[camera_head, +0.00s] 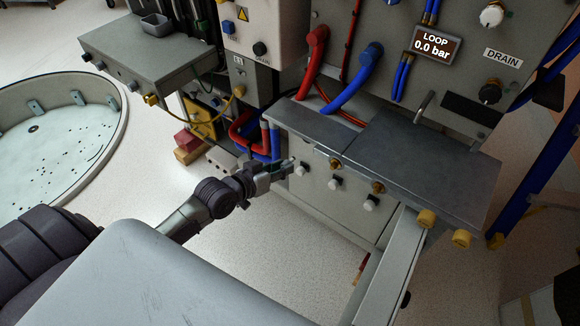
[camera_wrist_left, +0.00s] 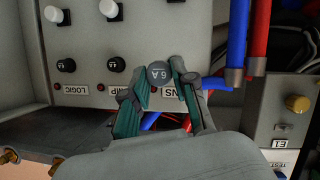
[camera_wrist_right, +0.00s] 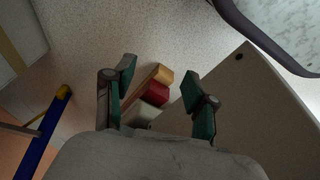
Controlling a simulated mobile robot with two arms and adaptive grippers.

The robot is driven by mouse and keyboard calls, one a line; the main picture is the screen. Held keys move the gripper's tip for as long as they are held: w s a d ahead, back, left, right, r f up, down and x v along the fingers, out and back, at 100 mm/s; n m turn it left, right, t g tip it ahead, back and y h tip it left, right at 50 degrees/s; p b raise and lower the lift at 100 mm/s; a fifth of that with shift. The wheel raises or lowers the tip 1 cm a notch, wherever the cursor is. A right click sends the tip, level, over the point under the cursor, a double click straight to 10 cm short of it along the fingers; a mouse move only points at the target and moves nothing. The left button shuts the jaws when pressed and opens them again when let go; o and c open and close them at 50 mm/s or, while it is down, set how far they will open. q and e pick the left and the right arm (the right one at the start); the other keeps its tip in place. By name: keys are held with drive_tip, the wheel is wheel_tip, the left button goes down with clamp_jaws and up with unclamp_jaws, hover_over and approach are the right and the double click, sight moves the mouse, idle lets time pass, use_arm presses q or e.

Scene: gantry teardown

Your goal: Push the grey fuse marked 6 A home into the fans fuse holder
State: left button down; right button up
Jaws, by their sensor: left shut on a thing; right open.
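The grey fuse marked 6 A (camera_wrist_left: 158,73) is between the two fingertips of my left gripper (camera_wrist_left: 161,74), its marked round end facing the left wrist camera. Behind it is the grey fuse panel (camera_wrist_left: 150,25), with a partly covered label ending in "NS" (camera_wrist_left: 172,92). The fans fuse holder is hidden behind fuse and fingers, so I cannot tell how deep the fuse sits. In the head view my left gripper (camera_head: 288,166) is at the left end of the panel front. My right gripper (camera_wrist_right: 156,75) is open and empty, above the floor.
Dark round fuses stand above the LOGIC (camera_wrist_left: 66,65) and PUMP (camera_wrist_left: 116,64) labels, with white knobs (camera_wrist_left: 108,8) above. Blue (camera_wrist_left: 238,35) and red (camera_wrist_left: 260,35) hoses run close beside my left gripper. Red and wooden blocks (camera_wrist_right: 155,92) lie below my right gripper.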

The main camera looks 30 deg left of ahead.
use_arm(q)
drive_tip(key=shift+w+a+f, duration=0.3)
drive_tip(key=shift+w+a, duration=0.4)
drive_tip(key=shift+w, duration=0.15)
use_arm(e)
drive_tip(key=shift+w+d+r, duration=0.15)
drive_tip(key=shift+w+r, duration=0.4)
drive_tip(key=shift+f, duration=0.1)
use_arm(q)
drive_tip(key=shift+w+d, duration=0.25)
drive_tip(key=shift+w, duration=1.15)
drive_tip(key=shift+w+d, duration=0.2)
drive_tip(key=shift+w, duration=1.2)
use_arm(e)
drive_tip(key=shift+w+r, duration=0.1)
drive_tip(key=shift+r, duration=0.15)
use_arm(q)
drive_tip(key=shift+w+d, duration=0.1)
drive_tip(key=shift+w, duration=0.25)
drive_tip(key=shift+w+b, duration=0.3)
drive_tip(key=shift+w, duration=0.1)
use_arm(e)
drive_tip(key=shift+w+r, duration=0.1)
drive_tip(key=shift+r, duration=0.2)
